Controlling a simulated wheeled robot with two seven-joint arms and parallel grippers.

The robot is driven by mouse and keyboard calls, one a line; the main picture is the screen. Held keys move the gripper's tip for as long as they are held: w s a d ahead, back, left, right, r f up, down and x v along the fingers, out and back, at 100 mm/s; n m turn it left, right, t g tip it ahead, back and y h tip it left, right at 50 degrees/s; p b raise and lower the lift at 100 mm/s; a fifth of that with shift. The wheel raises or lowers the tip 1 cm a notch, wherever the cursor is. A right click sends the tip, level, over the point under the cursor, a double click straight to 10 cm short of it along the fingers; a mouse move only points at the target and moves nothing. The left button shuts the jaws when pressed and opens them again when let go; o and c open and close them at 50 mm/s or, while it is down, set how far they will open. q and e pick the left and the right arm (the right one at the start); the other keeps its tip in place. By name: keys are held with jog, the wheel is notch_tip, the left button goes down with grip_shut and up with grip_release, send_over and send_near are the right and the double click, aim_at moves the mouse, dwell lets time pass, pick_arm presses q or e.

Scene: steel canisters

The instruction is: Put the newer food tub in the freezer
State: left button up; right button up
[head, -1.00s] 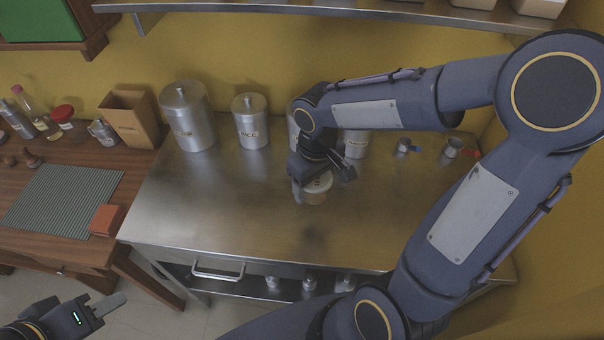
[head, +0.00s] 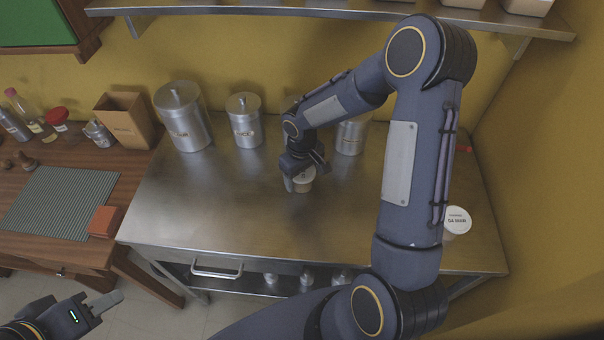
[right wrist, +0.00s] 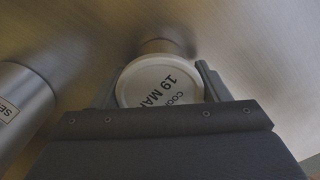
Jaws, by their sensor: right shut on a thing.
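A food tub (head: 304,182) with a white lid is between the fingers of my right gripper (head: 303,176), over the middle of the steel table. In the right wrist view its lid (right wrist: 158,82) reads "19 MAR", with a finger on either side. I cannot tell whether its base touches the table. A second white-lidded tub (head: 457,221) stands at the table's right end, partly behind my right arm; its date is hard to read but ends in "MAR". My left gripper (head: 105,302) is low at the left, away from both tubs; its opening is unclear. No freezer is recognisable.
Steel canisters (head: 183,118) line the back of the steel table (head: 215,215); one (right wrist: 22,100) is beside the right gripper. The table's front left is clear. A wooden counter (head: 100,245) adjoins at left, and a shelf (head: 330,12) hangs above.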

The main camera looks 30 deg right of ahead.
jog(key=shift+f, duration=0.15)
jog(key=o, duration=1.1)
